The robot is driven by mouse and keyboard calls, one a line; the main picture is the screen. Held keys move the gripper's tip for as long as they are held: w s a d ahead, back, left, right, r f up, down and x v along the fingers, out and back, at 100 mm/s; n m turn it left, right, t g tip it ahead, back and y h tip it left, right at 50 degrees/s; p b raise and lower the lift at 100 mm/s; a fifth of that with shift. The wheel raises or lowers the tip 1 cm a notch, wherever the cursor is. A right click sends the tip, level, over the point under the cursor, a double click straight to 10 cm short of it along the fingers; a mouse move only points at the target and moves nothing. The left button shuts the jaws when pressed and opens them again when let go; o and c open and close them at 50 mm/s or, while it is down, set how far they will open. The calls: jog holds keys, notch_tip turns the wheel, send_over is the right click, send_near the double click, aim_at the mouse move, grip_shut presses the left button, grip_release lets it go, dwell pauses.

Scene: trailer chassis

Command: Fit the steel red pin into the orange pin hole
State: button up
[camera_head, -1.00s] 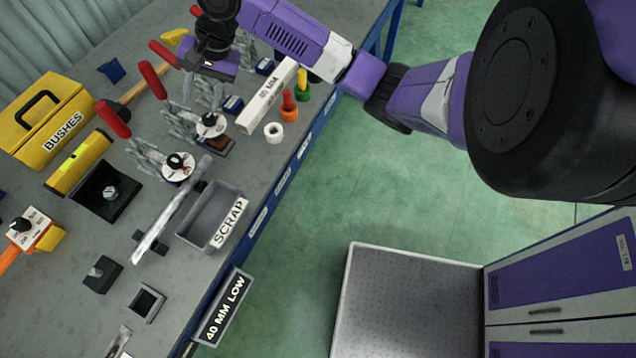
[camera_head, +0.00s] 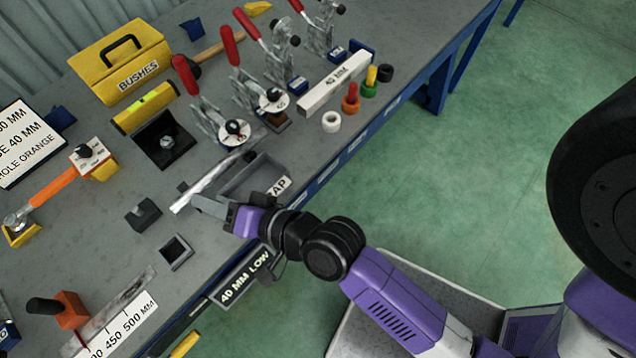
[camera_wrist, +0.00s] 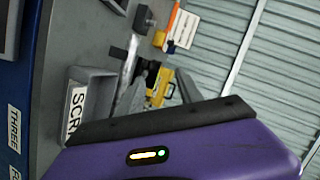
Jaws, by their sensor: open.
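A red-orange pin (camera_head: 350,94) stands upright in an orange ring (camera_head: 350,107) near the right edge of the bench. I cannot tell whether it is the steel red pin. An orange block (camera_head: 71,309) with a dark knob lies at the lower left; no open hole shows in it. My gripper (camera_head: 228,202) is open and seems empty, over the bench edge by the scrap bin, far from the pin. In the wrist view my gripper (camera_wrist: 158,92) shows two grey fingers apart, and no pin is visible between them.
The scrap bin (camera_head: 253,176) and a steel bar (camera_head: 212,179) are close to my gripper. Toggle clamps (camera_head: 235,130) with red handles stand behind. A white ring (camera_head: 331,122) and a green ring with a yellow pin (camera_head: 371,78) stand nearby. A sign (camera_head: 25,142) reads partly "HOLE ORANGE".

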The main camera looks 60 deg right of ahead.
jog(key=s+d+r+n, duration=0.2)
jog(key=s+n, duration=0.4)
jog(key=s, duration=0.6)
jog(key=s+d+r+n, duration=0.3)
jog(key=s+n, duration=0.3)
jog(key=s, duration=0.6)
jog(key=shift+s+d+h, duration=0.3)
jog(key=shift+s+h, duration=0.1)
jog(key=shift+r, duration=0.1)
